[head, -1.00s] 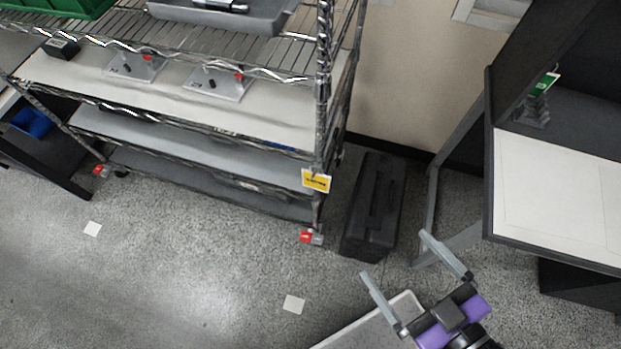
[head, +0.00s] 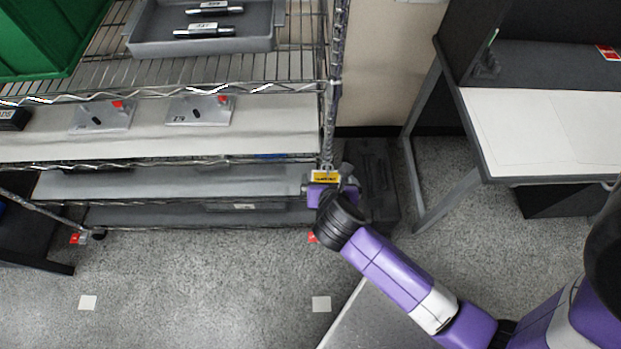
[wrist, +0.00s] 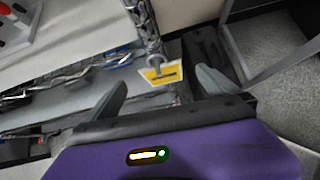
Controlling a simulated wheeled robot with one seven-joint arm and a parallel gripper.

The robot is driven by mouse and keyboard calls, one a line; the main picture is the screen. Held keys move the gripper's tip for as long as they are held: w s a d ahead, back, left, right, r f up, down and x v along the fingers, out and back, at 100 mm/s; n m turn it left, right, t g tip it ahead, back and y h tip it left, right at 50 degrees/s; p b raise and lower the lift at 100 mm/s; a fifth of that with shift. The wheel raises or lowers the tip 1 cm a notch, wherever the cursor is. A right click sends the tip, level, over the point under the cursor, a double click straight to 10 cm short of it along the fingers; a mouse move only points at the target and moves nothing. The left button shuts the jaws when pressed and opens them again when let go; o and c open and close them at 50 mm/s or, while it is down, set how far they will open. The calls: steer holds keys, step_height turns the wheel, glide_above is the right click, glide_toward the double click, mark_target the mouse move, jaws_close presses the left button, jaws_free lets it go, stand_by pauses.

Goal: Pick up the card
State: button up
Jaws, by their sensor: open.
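The card is a yellow tag with a white border and dark print. In the head view the card (head: 325,177) hangs at the right front post of the wire shelf rack, partly covered by my gripper. In the wrist view the card (wrist: 161,73) hangs below a chain-like post, ahead of and between the fingers. My gripper (wrist: 160,90) is open, with one finger on each side of the card and apart from it. In the head view my gripper (head: 322,192) is at the post, its fingers mostly hidden by my wrist.
The wire rack (head: 230,88) holds a grey tray (head: 150,42), a green bin (head: 40,40) and plates with red knobs. A dark case (head: 378,185) stands on the floor right of the rack. A desk (head: 545,130) stands at the right. Floor in front is clear.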

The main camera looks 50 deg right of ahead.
mark_target(317, 175)
steer(key=shift+x, duration=4)
steer(key=shift+d+r, duration=0.1)
steer(key=c, duration=1.4)
